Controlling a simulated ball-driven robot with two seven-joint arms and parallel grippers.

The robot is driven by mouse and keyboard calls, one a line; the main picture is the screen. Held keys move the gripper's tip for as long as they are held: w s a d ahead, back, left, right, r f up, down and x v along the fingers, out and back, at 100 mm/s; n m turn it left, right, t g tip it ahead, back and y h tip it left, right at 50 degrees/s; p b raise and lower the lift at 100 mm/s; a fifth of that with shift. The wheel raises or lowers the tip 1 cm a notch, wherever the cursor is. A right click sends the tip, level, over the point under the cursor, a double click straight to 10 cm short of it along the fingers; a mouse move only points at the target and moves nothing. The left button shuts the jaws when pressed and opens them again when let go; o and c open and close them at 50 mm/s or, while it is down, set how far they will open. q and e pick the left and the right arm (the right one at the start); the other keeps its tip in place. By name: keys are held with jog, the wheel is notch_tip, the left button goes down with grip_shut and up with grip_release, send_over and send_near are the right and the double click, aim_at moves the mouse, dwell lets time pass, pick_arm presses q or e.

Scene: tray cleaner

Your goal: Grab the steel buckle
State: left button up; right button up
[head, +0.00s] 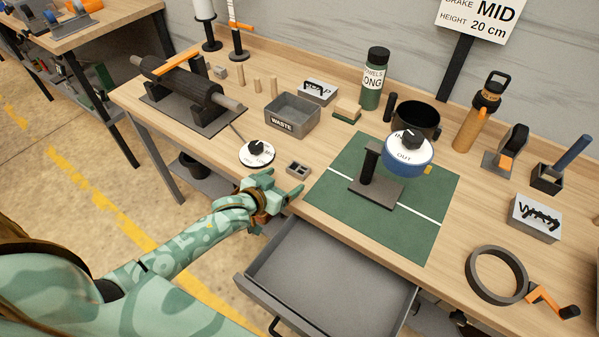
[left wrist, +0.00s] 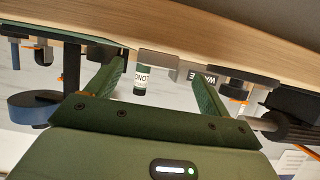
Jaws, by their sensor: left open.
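A small grey piece with two square openings (head: 298,169), which looks like the steel buckle, lies flat near the front edge of the workbench. My left gripper (head: 281,187) is just in front of and to the left of it in the head view, at the bench edge, apart from it. In the left wrist view, which is upside down, the two green fingers (left wrist: 157,88) stand wide apart with nothing held between them. A grey block between the fingers there may be the buckle, but I cannot tell. My right gripper is out of view.
An open, empty drawer (head: 330,275) juts out below the bench front. A round white dial (head: 257,154) lies left of the buckle, and a grey waste bin (head: 292,117) stands behind it.

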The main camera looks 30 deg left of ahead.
aim_at(295, 172)
pick_arm(q)
jog(key=shift+w+f, duration=0.1)
jog(key=shift+w, duration=0.2)
jog(key=x, duration=0.1)
jog(key=b+x, duration=0.1)
jog(key=x, duration=0.1)
jog(key=b+x, duration=0.1)
jog(key=x, duration=0.1)
jog(key=shift+w+d+r, duration=0.2)
jog(key=shift+r, duration=0.3)
jog(key=c, duration=1.1)
